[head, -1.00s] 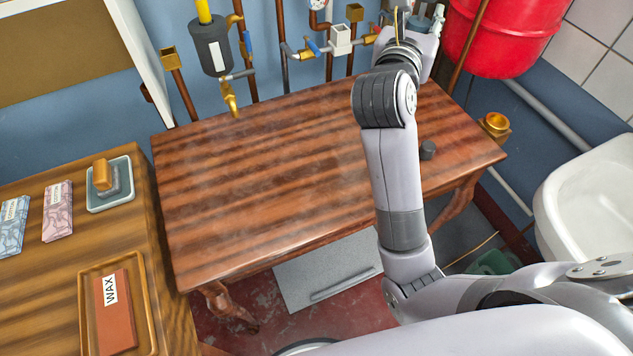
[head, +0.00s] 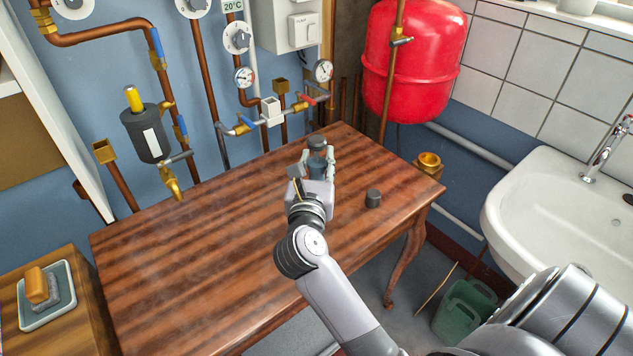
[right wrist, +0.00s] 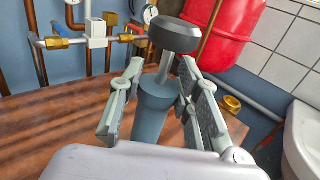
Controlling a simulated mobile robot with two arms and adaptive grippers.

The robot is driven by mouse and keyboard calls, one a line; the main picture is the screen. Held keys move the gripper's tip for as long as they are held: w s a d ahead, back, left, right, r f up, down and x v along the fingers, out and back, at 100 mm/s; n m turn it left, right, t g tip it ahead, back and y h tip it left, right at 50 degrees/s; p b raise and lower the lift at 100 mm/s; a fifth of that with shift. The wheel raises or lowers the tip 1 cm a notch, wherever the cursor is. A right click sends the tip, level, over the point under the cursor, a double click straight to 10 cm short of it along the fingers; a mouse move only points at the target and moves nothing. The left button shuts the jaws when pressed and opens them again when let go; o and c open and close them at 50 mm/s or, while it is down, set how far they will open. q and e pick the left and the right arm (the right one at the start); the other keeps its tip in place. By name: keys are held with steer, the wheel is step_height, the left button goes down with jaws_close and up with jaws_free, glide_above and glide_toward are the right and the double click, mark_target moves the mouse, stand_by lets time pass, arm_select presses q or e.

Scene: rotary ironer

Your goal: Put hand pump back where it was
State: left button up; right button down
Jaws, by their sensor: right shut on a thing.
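The hand pump, a blue-grey cylinder with a thin light rod and a wide dark knob (head: 316,142), is upright above the table in the head view. Its blue-grey body (right wrist: 152,112) shows large in the right wrist view. My right gripper (head: 317,168) is shut on the body, with a finger on each side. The pump's lower end is hidden by my gripper, so I cannot tell whether it touches the table. The wooden table (head: 210,250) stands against the blue wall. My left gripper is not in view.
A small dark cylinder (head: 373,198) stands on the table, right of my gripper. Copper pipes, gauges (head: 322,70) and valves line the wall behind. A red tank (head: 412,60), a brass cup (head: 429,162) and a white sink (head: 545,205) are at right. The table's left part is bare.

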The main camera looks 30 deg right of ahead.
steer(key=shift+f+b, duration=0.4)
steer(key=shift+f, duration=1.9)
steer(key=shift+f, duration=0.15)
steer(key=c, duration=1.2)
jaws_free()
